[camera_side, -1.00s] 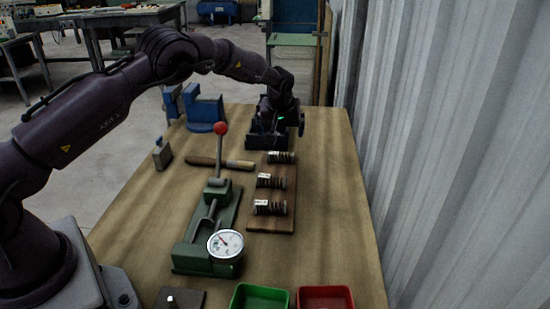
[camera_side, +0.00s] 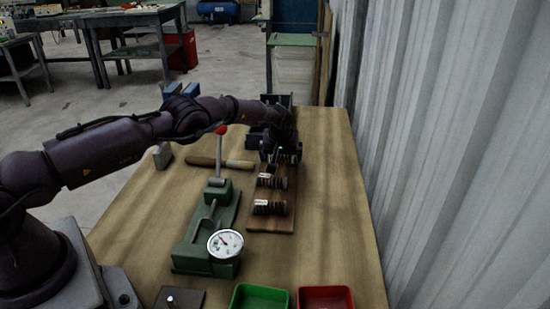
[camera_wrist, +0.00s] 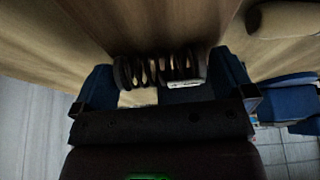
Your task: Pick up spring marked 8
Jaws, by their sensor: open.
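My gripper (camera_side: 279,157) is low over the far end of the dark wooden board (camera_side: 270,225). Its jaws are open. In the wrist view a dark coil spring (camera_wrist: 160,68) with a white label lies between the two blue fingers of my gripper (camera_wrist: 167,77), crosswise. The label is too small and dark to read. In the side view this far spring is hidden by my gripper. The middle spring (camera_side: 277,182) and the near spring (camera_side: 276,208) lie on the board with white tags; I cannot read their marks.
A green lever press (camera_side: 207,225) with a red-knobbed lever and dial gauge (camera_side: 225,243) stands left of the board. A wooden-handled tool (camera_side: 235,163) lies behind it. Green (camera_side: 260,297) and red (camera_side: 325,297) trays are at the front. The table's right side is clear.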

